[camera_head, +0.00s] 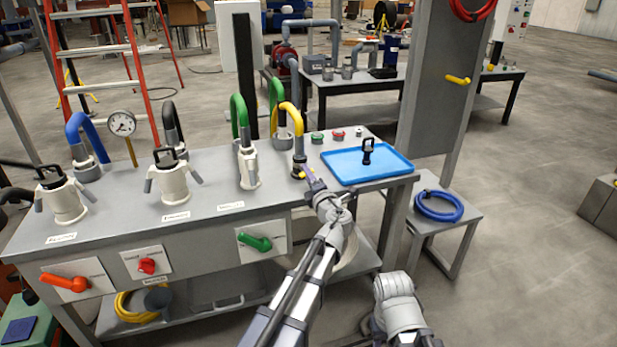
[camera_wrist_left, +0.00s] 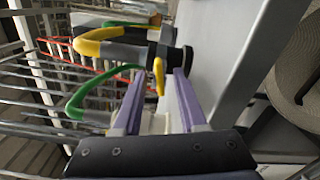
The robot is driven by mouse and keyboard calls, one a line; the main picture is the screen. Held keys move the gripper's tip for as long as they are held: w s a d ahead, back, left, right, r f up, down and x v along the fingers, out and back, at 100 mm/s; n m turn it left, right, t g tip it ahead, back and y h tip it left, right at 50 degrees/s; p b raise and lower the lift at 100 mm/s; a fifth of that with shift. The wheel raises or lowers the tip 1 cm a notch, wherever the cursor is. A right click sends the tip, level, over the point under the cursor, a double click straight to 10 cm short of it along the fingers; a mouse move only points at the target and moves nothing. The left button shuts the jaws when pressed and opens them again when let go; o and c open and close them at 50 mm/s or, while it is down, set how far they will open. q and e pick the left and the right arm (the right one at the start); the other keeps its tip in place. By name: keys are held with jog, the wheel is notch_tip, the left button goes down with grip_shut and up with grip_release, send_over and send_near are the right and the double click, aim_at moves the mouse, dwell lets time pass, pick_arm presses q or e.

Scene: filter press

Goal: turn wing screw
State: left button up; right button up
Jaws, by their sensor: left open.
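The yellow wing screw (camera_head: 297,175) is at the base of the yellow pipe's dark fitting (camera_head: 300,158) on the grey bench. In the left wrist view the wing screw (camera_wrist_left: 159,76) hangs beside the black end of the fitting, lined up with the gap between the fingers. My left gripper (camera_head: 307,173) is open, with its purple fingers pointing at the wing screw. In the left wrist view the gripper (camera_wrist_left: 158,75) has its fingertips close to the screw, one to each side; I cannot tell whether they touch it. My right gripper is out of view.
A blue tray (camera_head: 368,176) holding a black-handled part (camera_head: 368,150) is right of the fitting. Green pipes (camera_head: 239,112) and white canisters (camera_head: 248,168) stand to the left on the bench (camera_head: 215,195). A side stool (camera_head: 430,220) carries a blue hose (camera_head: 438,206).

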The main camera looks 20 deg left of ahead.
pick_arm(q)
jog(key=v, duration=0.7)
jog(key=shift+s+d, duration=0.2)
jog(key=shift+s, duration=0.15)
jog(key=s+d+f+n+g+h, duration=0.1)
jog(key=s+f+n+g, duration=0.45)
jog(key=n, duration=0.65)
jog(key=s+f+n+g+h, duration=0.2)
jog(key=s+f+n+g, duration=0.1)
jog(key=s+f+n, duration=0.55)
jog(key=s+d+f+n+g+h, duration=0.3)
jog(key=s+d+f+n, duration=0.15)
jog(key=s+n, duration=0.4)
jog(key=s+d+f+n+g+h, duration=0.35)
jog(key=s+d+n, duration=0.2)
jog(key=n, duration=0.55)
notch_tip(320, 180, up, 33)
jog(key=p, duration=3.3)
jog(key=shift+d+r+y, duration=0.2)
jog(key=shift+d+y, duration=0.15)
jog(key=shift+d, duration=0.1)
